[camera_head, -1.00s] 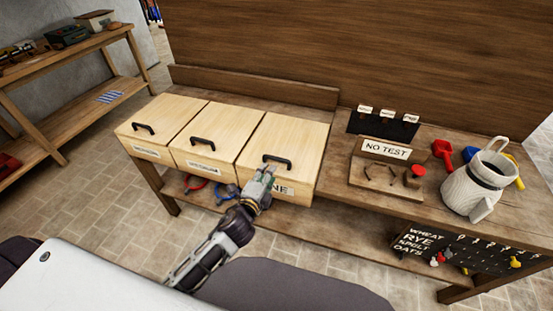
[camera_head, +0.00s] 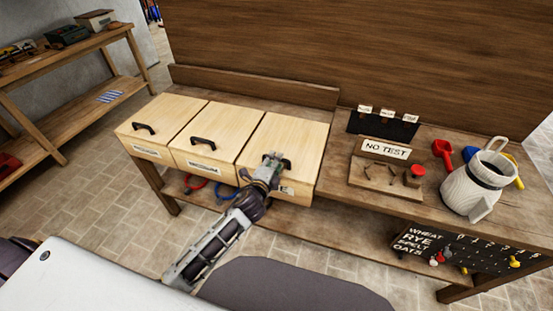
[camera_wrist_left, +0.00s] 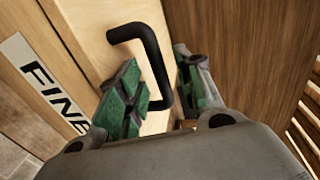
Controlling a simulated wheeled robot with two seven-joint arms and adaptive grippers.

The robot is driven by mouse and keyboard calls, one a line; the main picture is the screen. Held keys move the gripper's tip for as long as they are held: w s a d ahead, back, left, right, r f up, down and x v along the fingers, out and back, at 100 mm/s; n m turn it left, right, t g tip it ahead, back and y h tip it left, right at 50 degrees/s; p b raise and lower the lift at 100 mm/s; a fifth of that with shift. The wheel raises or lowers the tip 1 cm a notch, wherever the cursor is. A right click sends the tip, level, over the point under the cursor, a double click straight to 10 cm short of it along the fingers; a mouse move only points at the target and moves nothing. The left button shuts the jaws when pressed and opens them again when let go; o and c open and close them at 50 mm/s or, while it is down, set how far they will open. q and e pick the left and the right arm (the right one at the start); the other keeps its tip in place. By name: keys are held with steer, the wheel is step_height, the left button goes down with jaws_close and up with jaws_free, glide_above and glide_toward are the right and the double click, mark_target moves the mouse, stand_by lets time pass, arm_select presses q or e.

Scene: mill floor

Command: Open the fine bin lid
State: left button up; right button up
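The fine bin (camera_head: 290,135) is the rightmost of three pale wooden bins, and its lid is down. Its black handle (camera_wrist_left: 150,50) shows in the left wrist view, with the FINE label (camera_wrist_left: 52,88) to its left. My left gripper (camera_head: 271,159) is over the front part of this lid and hides most of the handle and label in the head view. In the left wrist view the green-padded fingers of the left gripper (camera_wrist_left: 157,64) are apart, with the handle bar between them. Whether either pad touches the bar is unclear. My right gripper is not in view.
Two more closed bins (camera_head: 205,135) (camera_head: 157,118) stand to the left. To the right are a NO TEST board (camera_head: 387,149), a red scoop (camera_head: 442,152) and a white jug (camera_head: 475,185). A back board (camera_head: 255,85) stands behind the bins.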

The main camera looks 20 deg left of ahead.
arm_select(q)
steer(key=shift+w+f, duration=0.15)
steer(key=shift+w, duration=0.5)
steer(key=shift+w+f, duration=0.15)
steer(key=shift+w, duration=0.5)
jaws_close()
